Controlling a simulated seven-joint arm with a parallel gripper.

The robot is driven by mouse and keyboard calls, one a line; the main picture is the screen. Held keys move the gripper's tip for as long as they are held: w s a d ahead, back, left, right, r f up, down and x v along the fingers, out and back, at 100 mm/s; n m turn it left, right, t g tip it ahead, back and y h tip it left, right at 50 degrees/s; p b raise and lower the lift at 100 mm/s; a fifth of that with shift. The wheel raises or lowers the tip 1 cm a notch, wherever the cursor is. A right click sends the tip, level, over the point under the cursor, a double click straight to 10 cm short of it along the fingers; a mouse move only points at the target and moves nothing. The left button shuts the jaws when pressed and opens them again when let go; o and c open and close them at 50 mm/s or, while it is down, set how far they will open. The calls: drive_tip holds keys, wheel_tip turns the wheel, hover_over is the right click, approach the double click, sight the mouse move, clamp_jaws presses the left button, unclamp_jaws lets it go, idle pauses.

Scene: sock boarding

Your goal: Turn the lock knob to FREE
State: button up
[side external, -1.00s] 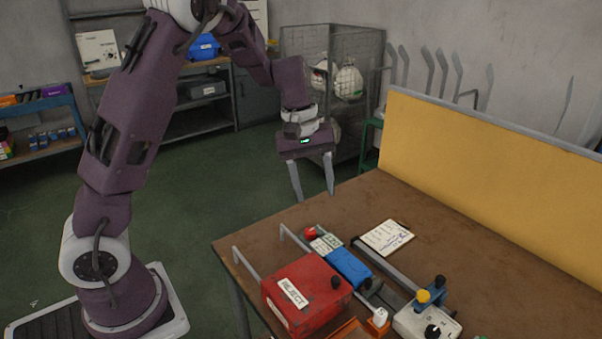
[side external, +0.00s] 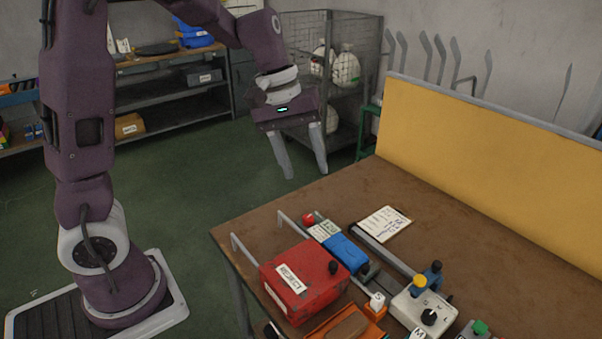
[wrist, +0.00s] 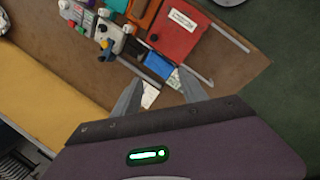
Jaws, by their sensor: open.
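A pale grey box (side external: 408,309) stands on the bench at the lower right of the side view. I cannot read any FREE mark or the black knob's setting. The box also shows at the upper left of the wrist view (wrist: 113,35). My gripper (side external: 305,174) is open and empty, pointing down beyond the bench's back left edge, well above and away from the box. Its fingers (wrist: 160,76) show in the wrist view.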

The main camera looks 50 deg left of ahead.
drive_tip(key=w+a+f+n+g+y, duration=0.1)
drive_tip(key=w+a+f+n, duration=0.2)
drive_tip(key=w+a+f, duration=0.35)
drive_tip(key=n+y, duration=0.2)
drive_tip(key=n, duration=0.1)
hover_over(308, 216)
drive_tip(key=shift+g, duration=0.4)
wheel_tip(308, 216, down, 12)
drive_tip(key=shift+d+r, duration=0.1)
drive_tip(key=shift+r, duration=0.15)
wheel_tip(308, 216, down, 7)
drive_tip(key=shift+f, duration=0.1)
clamp_jaws()
